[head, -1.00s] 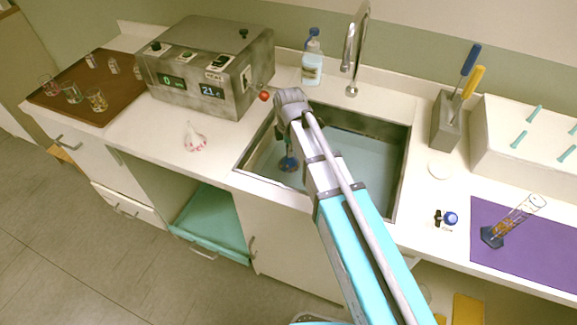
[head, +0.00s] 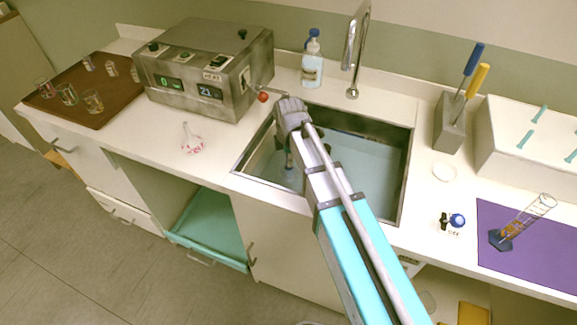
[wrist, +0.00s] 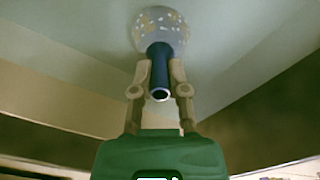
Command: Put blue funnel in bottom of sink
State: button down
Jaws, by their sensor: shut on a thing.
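The blue funnel (wrist: 160,68) shows in the wrist view, with a dark blue stem and a clear, speckled cone pointing away from me. My gripper (wrist: 161,82) is shut on the stem, one finger on each side. In the head view my gripper (head: 289,160) hangs down inside the sink (head: 370,165), at its left part. My own arm covers part of the basin, and the funnel is hard to make out there. The cone is close to the pale basin surface; I cannot tell whether it touches.
A pink-speckled funnel (head: 192,141) stands on the counter left of the sink. A grey heater box (head: 205,70) with a red-knobbed lever is behind it. The faucet (head: 354,50) and a soap bottle (head: 312,65) stand at the back. The right side of the basin is free.

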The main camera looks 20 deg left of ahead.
jog(key=shift+f+b, duration=1.1)
jog(key=shift+f, duration=0.25)
jog(key=shift+f, duration=0.1)
jog(key=c, duration=0.6)
grip_release()
jog(key=shift+c, duration=0.2)
notch_tip(320, 180, up, 12)
jog(key=p, duration=1.2)
